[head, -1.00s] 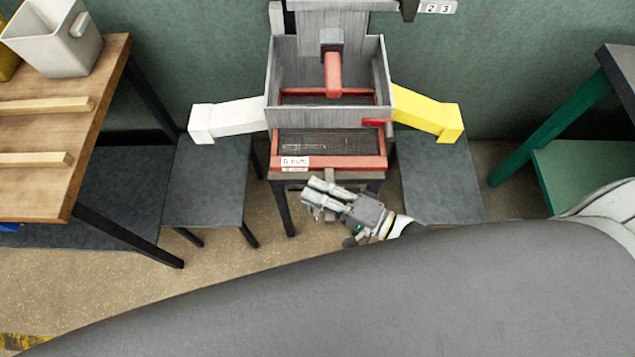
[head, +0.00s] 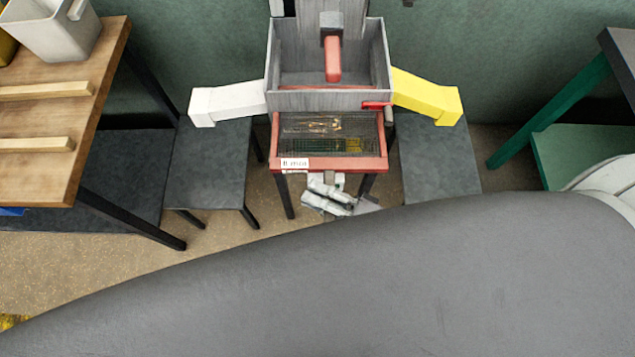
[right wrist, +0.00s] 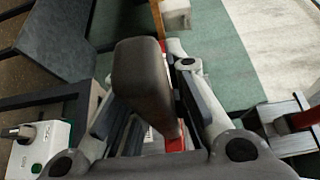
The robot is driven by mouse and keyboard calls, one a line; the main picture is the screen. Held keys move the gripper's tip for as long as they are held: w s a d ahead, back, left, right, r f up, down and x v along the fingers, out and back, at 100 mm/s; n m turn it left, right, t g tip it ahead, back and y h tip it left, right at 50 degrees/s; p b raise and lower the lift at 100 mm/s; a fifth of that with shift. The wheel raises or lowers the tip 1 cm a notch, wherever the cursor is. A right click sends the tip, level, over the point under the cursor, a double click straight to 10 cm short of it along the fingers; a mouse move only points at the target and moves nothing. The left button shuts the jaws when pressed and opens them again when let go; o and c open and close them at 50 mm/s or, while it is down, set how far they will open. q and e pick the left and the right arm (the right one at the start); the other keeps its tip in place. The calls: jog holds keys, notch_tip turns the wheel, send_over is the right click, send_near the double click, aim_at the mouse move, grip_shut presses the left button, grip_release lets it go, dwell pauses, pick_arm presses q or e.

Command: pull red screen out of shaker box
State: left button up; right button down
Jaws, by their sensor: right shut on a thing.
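The red screen (head: 377,163) is a red frame with dark wire mesh and a white label at its front left. It juts forward from under the front wall of the grey shaker box (head: 295,101). I cannot tell whether its back edge is still inside the box. My right gripper (head: 328,188) is just below the screen's front edge, partly hidden by my body. In the right wrist view it is shut on a brownish-grey block, the screen's handle (right wrist: 146,75), with red (right wrist: 174,143) behind it. My left gripper is not in view.
A white chute (head: 228,103) and a yellow chute (head: 428,97) stick out from the box's sides above dark side tables (head: 210,165). A red lever (head: 377,105) is on the box front. A wooden table (head: 60,120) stands left. Bare floor lies in front.

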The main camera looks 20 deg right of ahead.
jog(key=shift+s+a+r+p, duration=0.1)
jog(key=shift+s+a+p, duration=0.15)
jog(key=shift+s, duration=0.6)
jog(key=shift+s+a+f+p, duration=0.1)
jog(key=shift+s+a, duration=0.2)
jog(key=shift+s, duration=0.6)
jog(key=shift+s+a+r+p, duration=0.1)
jog(key=shift+s+a+p, duration=0.15)
jog(key=shift+s, duration=0.6)
jog(key=s+a, duration=0.2)
jog(key=s, duration=0.5)
jog(key=shift+s+p, duration=0.3)
jog(key=shift+p, duration=0.05)
jog(key=shift+a, duration=0.1)
jog(key=s, duration=0.2)
jog(key=s+a, duration=0.1)
jog(key=shift+s, duration=0.4)
